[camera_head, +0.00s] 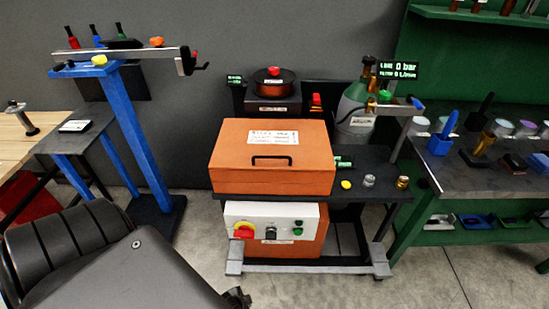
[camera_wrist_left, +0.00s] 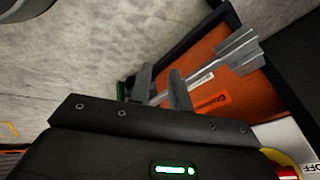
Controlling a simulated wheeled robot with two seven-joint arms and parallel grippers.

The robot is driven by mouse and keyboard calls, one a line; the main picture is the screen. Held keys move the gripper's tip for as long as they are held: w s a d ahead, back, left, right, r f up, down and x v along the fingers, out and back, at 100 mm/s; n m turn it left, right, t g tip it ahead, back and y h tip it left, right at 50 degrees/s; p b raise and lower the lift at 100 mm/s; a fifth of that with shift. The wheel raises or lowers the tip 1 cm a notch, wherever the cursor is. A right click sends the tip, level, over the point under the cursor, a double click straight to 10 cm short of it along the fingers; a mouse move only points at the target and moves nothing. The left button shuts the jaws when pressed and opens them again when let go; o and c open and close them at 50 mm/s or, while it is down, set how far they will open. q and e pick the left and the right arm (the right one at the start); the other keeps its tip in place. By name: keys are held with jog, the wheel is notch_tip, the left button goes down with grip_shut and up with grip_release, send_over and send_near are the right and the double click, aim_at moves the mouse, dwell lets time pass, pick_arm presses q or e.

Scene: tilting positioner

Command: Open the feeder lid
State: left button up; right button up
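The orange feeder box (camera_head: 230,180) stands on a dark cart in the middle of the head view. Its lid (camera_head: 235,145) carries a white label, and a black bar handle (camera_head: 271,160) sits at the front. The lid looks closed. My left gripper (camera_wrist_left: 160,86) shows in the left wrist view with its two grey fingers apart and nothing visible between them. It is near the lower front of the cart, away from the lid handle. In the head view my left arm fills the lower left, and its fingers cannot be made out. My right gripper is out of view.
A white control panel (camera_head: 268,221) with a red-yellow emergency stop (camera_head: 243,231) is below the box. A gas cylinder (camera_head: 355,112) stands behind right. A blue stand (camera_head: 135,130) is at left and a green workbench (camera_head: 480,180) at right. Floor in front is clear.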

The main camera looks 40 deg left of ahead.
pick_arm(q)
jog(key=w+a+r+m+t+y, duration=0.1)
jog(key=w+a+r+m+t, duration=0.25)
jog(key=w+r, duration=1.05)
jog(key=m+t+y, duration=0.2)
jog(key=m+t, duration=0.4)
jog(key=t, duration=0.1)
send_near(272, 157)
jog(key=shift+n, duration=0.25)
jog(key=p+x, duration=0.1)
jog(key=x, duration=0.8)
jog(key=shift+s+f, duration=0.1)
jog(key=shift+f, duration=0.05)
jog(key=shift+p+x, duration=0.3)
jog(key=shift+x, duration=0.45)
grip_shut()
jog(key=shift+a, duration=0.1)
